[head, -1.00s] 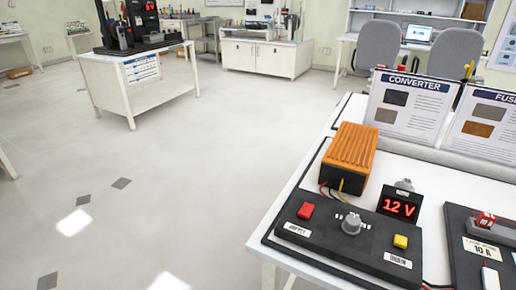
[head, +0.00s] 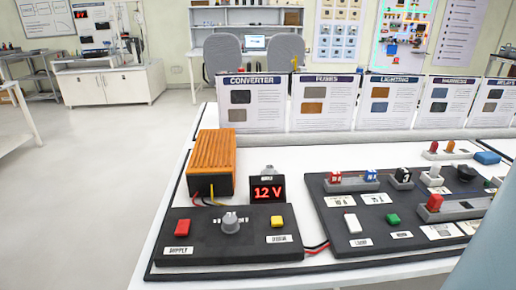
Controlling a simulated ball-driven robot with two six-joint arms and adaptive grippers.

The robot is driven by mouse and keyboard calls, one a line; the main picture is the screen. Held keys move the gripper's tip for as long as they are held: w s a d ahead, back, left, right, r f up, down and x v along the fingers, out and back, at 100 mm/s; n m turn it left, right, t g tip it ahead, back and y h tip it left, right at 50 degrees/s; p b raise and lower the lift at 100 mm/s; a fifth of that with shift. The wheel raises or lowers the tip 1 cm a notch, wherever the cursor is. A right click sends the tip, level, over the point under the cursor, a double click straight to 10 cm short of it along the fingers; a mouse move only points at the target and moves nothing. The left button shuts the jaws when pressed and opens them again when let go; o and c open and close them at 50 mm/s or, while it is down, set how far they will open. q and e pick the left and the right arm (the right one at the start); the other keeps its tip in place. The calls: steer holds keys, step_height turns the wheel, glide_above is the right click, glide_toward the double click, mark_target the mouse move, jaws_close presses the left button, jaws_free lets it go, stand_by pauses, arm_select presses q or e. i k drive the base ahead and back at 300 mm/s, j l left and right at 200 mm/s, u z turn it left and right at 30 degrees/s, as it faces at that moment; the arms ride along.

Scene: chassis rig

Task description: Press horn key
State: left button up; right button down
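A black panel on the right of the bench (head: 316,209) holds a white key (head: 352,222) and a green key (head: 393,220). Small labels sit near both, too small to read surely, so I cannot tell which is the horn key. A black supply panel to its left (head: 205,243) carries a red key (head: 182,227), a grey knob (head: 230,222), a yellow key (head: 277,222) and a display reading 12 V (head: 267,189). Neither gripper is in view. A pale grey-blue shape, apparently my arm, covers the lower right corner and part of the right panel.
An orange finned converter (head: 212,158) stands behind the supply panel. Red fuses and other coloured parts rise from the right panel. Upright cards, such as the converter card (head: 252,104), line the bench's back. Open floor (head: 90,190) lies to the left.

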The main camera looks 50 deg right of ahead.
mark_target(392, 219)
steer(key=z, duration=2.85)
